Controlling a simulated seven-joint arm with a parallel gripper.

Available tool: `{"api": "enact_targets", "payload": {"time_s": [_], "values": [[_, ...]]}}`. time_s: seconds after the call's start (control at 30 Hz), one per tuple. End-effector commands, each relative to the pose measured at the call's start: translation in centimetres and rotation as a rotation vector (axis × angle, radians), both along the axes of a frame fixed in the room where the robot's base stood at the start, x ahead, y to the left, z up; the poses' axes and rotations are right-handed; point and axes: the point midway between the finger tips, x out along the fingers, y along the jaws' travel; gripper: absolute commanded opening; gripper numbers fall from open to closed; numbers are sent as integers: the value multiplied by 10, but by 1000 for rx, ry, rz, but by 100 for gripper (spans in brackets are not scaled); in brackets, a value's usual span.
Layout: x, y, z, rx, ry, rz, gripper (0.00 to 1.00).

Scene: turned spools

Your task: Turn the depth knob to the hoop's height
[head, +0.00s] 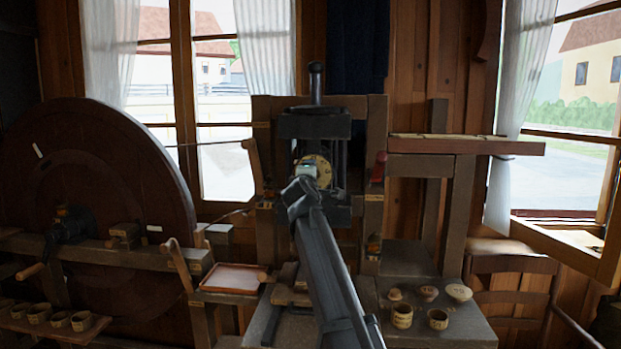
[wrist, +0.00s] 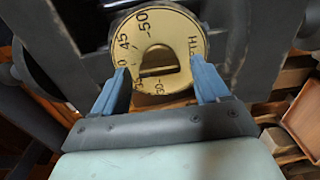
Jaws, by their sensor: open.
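The depth knob's round brass dial (wrist: 175,28) fills the upper middle of the wrist view, with "45", "50" and the letters "TH" readable. Other marks are partly covered. A raised, dark-edged grip (wrist: 158,58) stands at its centre. The dial also shows in the head view (head: 322,168), on the front of a dark metal machine head. My gripper (wrist: 158,68) is open, with one blue-grey finger at each side of the central grip, and a gap shows on both sides. In the head view my gripper (head: 302,188) partly hides the dial. I cannot pick out the hoop for certain.
Several small turned cups and bowls (head: 402,316) stand on the bench at lower right. A red-brown tray (head: 232,278) lies left of the machine. A large dark wheel (head: 90,180) stands at far left. A wooden shelf bar (head: 465,145) juts out at right.

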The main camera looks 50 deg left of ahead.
Motion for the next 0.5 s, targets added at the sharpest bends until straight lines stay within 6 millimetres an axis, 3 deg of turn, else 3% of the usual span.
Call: {"api": "enact_targets", "payload": {"time_s": [0.27,0.5], "values": [[-22,-24,-1,1,-1,1,74],[-56,-57,-1,1,-1,1,74]]}}
